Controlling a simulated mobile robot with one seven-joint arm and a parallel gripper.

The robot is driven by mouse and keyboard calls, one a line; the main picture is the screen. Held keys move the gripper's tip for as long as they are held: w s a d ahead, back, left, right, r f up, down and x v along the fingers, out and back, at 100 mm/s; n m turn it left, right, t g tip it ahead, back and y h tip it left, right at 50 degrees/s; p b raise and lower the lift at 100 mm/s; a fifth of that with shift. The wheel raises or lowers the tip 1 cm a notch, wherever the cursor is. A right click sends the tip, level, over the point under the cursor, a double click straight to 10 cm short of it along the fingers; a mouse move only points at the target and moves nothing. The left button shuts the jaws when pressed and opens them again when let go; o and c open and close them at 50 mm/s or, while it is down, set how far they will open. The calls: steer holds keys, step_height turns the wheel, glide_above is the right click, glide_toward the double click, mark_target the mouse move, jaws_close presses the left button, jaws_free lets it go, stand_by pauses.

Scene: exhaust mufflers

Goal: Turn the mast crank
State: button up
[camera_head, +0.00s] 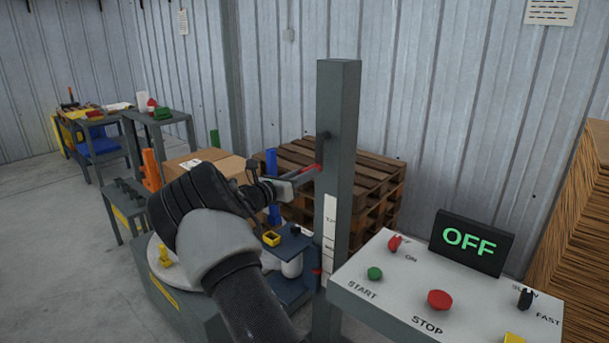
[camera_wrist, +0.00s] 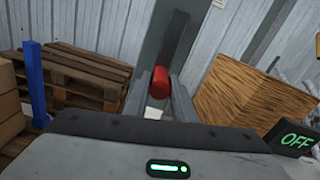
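The mast (camera_head: 340,150) is a tall dark grey-green post standing in the middle of the head view; it also shows in the wrist view (camera_wrist: 160,45). Its crank has a dark arm (camera_head: 323,143) on the mast's left side and a red handle (camera_head: 312,169) at the lower end. My gripper (camera_head: 306,176) is at the handle. In the wrist view the red handle (camera_wrist: 161,82) lies between the tips of my two fingers (camera_wrist: 161,90). The fingers look apart, with narrow gaps beside the handle. My arm hides part of the mast's base area.
A control panel (camera_head: 400,290) with buttons and an OFF display (camera_head: 470,242) stands right of the mast. Wooden pallets (camera_head: 380,185) are stacked behind it. Cardboard boxes (camera_head: 235,168) and a blue post (camera_wrist: 35,80) are to the left.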

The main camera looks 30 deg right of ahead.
jaws_close()
steer(key=shift+w+a, duration=0.1)
steer(key=shift+w, duration=0.05)
steer(key=shift+w+a+f+m+b, duration=0.1)
steer(key=shift+w+m+b, duration=0.25)
steer(key=shift+m+b, duration=0.2)
steer(key=w+a+r+m+b, duration=0.2)
steer(key=w+r+m, duration=0.6)
steer(key=m, duration=0.7)
steer(key=shift+a+r, duration=0.4)
steer(key=shift+r, duration=0.6)
